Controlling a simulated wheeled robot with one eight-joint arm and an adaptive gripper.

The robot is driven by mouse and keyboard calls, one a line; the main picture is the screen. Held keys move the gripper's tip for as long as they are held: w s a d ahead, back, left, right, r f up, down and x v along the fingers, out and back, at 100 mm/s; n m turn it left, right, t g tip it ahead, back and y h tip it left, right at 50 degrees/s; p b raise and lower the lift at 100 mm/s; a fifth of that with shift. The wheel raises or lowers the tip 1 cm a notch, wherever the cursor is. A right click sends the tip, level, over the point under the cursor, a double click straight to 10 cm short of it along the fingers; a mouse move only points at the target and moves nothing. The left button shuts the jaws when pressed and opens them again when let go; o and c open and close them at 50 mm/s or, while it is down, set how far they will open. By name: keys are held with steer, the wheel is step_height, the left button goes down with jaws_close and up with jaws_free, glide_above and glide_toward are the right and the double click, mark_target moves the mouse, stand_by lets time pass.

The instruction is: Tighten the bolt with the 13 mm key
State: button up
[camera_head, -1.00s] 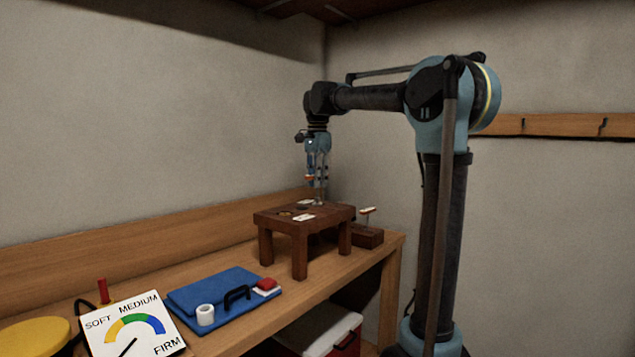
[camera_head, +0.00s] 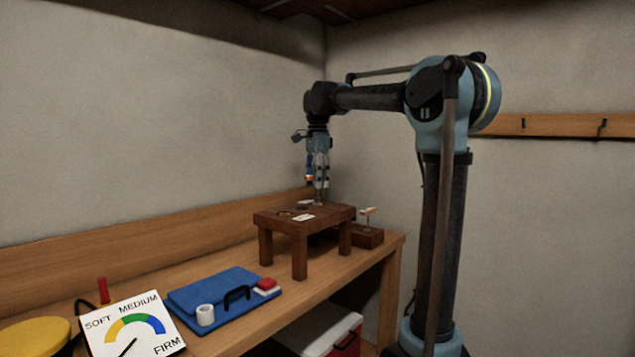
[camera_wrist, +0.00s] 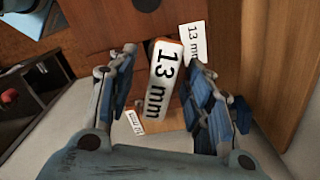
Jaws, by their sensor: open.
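The 13 mm key shows in the wrist view as an upright handle (camera_wrist: 163,82) with a white "13 mm" label and an orange-brown edge. My gripper (camera_wrist: 163,62) is open, with one blue-padded finger on each side of the handle; I cannot tell whether either touches it. In the head view my gripper (camera_head: 318,198) points down over the back of a small dark-red wooden stand (camera_head: 268,218). A flat "13 mm" label (camera_wrist: 193,42) lies beyond the key. The bolt cannot be made out, and the key's lower end is hidden.
A small block (camera_head: 369,237) with a white-topped piece (camera_head: 367,210) stands right of the stand. A blue case (camera_head: 215,290) and a SOFT-MEDIUM-FIRM dial (camera_head: 130,325) lie nearer on the wooden bench (camera_head: 255,325). The wall is close behind.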

steer(key=shift+r, duration=0.1)
steer(key=shift+r, duration=3.4)
